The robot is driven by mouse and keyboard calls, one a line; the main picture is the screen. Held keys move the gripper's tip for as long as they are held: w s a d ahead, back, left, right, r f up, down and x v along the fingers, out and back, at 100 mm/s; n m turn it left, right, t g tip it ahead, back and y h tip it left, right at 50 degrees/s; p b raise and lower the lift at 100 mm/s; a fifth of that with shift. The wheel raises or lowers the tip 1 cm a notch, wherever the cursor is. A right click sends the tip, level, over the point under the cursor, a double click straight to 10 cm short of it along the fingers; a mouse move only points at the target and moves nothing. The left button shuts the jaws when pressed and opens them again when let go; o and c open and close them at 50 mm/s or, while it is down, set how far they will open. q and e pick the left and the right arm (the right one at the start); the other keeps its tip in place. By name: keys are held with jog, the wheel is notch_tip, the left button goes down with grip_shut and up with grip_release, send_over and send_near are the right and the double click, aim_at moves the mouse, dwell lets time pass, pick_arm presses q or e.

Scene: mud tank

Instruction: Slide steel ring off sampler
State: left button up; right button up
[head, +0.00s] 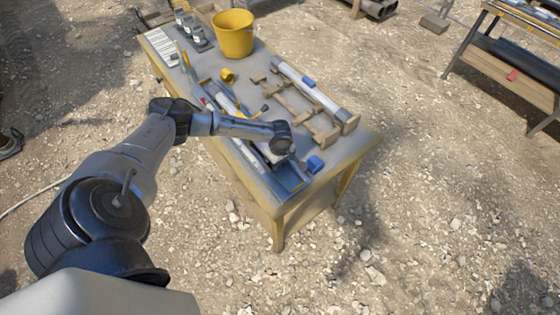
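My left arm reaches over the wooden workbench from the left. Its dark wrist end hangs above the near end of a long tray (291,184). My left gripper (274,156) is small and mostly hidden under the wrist, so its fingers cannot be made out. A long pale tube (222,103) lies in the tray, partly covered by my arm. Another long grey tube (325,98) with a blue band (308,82) lies on a wooden rack (326,137). I cannot tell which tube is the sampler, and no steel ring can be made out. My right gripper is not in view.
A small yellow piece (227,75) lies mid-bench. A blue piece (315,164) lies near the front. Gravel ground surrounds the bench; another table (512,72) stands right.

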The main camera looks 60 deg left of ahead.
pick_arm(q)
jog(key=c, duration=1.1)
jog(key=shift+c, duration=0.2)
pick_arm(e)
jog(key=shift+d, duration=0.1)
pick_arm(q)
jog(key=shift+d, duration=0.15)
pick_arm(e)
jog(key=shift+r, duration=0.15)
